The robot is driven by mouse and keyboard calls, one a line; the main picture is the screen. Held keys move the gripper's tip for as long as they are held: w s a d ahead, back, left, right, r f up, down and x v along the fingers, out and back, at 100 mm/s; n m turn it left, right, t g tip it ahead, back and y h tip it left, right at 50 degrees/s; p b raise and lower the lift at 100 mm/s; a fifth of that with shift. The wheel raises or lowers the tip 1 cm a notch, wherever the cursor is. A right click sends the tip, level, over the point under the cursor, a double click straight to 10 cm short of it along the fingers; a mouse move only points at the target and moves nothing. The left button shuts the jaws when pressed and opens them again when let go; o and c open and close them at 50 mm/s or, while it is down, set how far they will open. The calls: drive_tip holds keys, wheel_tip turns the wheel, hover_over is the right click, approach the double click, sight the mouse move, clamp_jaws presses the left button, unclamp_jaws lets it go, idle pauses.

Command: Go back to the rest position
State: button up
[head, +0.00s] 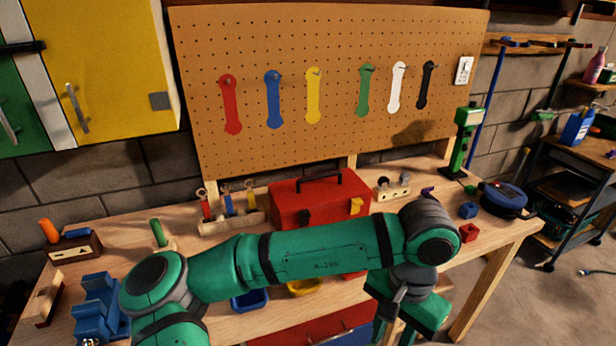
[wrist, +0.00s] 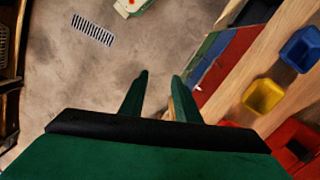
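My green arm reaches across the workbench (head: 215,325) from the lower left to the right in the head view. My gripper (head: 395,325) hangs at the bench's front side, partly hidden by my own wrist. In the wrist view my gripper (wrist: 160,85) shows two green fingers standing apart with nothing between them. Below them lie the concrete floor and the bench's front edge.
A red toolbox (head: 320,200) stands on the bench behind my arm. A blue bin (wrist: 302,48) and a yellow bin (wrist: 263,96) sit near the bench edge. A blue vise (head: 100,308) is at left. A floor grate (wrist: 93,30) lies in open floor.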

drive_tip(key=d+r+h, duration=0.1)
drive_tip(key=d+h, duration=0.8)
drive_tip(key=d, duration=0.8)
drive_tip(key=w+d+r+n+t+h, duration=0.35)
drive_tip(key=d+r+t+h, duration=0.2)
drive_tip(key=h, duration=0.25)
drive_tip(key=w+a+f+n+t+y, duration=0.3)
drive_tip(key=w+a+f+n+t, duration=0.2)
drive_tip(key=a+f+n+t, duration=0.35)
drive_tip(key=s+a+f+n+t+y, duration=0.4)
drive_tip(key=s+a+f+y, duration=0.2)
drive_tip(key=a+f+y, duration=0.5)
drive_tip(key=s+a+f+m+g+y, duration=0.1)
drive_tip(key=s+a+f+m, duration=0.2)
drive_tip(key=s+a, duration=0.6)
drive_tip(key=s+a+f+m+y, duration=0.1)
drive_tip(key=s+a+f+m, duration=0.2)
drive_tip(key=s+a, duration=0.6)
drive_tip(key=s, duration=0.6)
drive_tip(key=shift+g+y, duration=0.3)
drive_tip(key=shift+g, duration=0.1)
